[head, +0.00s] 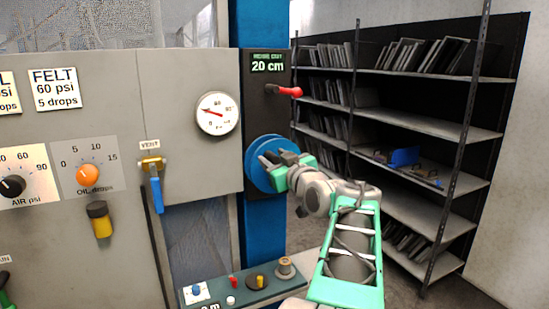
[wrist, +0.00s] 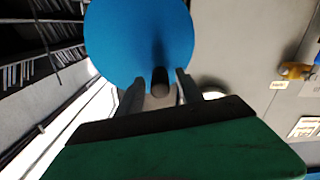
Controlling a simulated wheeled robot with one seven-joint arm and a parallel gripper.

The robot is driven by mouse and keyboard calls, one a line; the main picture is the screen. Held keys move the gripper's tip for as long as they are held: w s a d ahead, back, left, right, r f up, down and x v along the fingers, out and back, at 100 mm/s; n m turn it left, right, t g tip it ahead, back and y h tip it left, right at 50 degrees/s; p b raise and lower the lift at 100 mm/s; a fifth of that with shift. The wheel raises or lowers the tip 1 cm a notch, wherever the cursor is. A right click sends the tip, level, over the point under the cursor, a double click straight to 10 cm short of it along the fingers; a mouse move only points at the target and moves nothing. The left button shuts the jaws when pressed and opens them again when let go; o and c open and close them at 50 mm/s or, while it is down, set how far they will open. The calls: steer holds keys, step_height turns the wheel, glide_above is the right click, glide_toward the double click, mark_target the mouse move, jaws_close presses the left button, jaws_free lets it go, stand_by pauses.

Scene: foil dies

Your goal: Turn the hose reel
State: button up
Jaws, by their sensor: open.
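The hose reel (head: 259,178) is a blue disc on a dark panel on the blue post, below the display reading 20 cm (head: 268,62). In the wrist view its blue face (wrist: 138,40) fills the top middle, with a dark round handle knob (wrist: 160,82) near its lower edge. My gripper (head: 272,160) is in front of the reel in the head view and hides part of it. In the wrist view my gripper (wrist: 159,88) is open, with one finger on each side of the knob. I cannot tell whether either finger touches it.
A red lever (head: 288,91) sticks out above the reel. A gauge (head: 217,113) and a blue-handled vent valve (head: 155,185) are on the grey panel to the left. A control ledge (head: 245,290) with small knobs lies below. Metal shelves (head: 420,125) stand at the right.

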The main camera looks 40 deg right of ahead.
steer(key=shift+c, duration=0.4)
jaws_close()
stand_by(0.9)
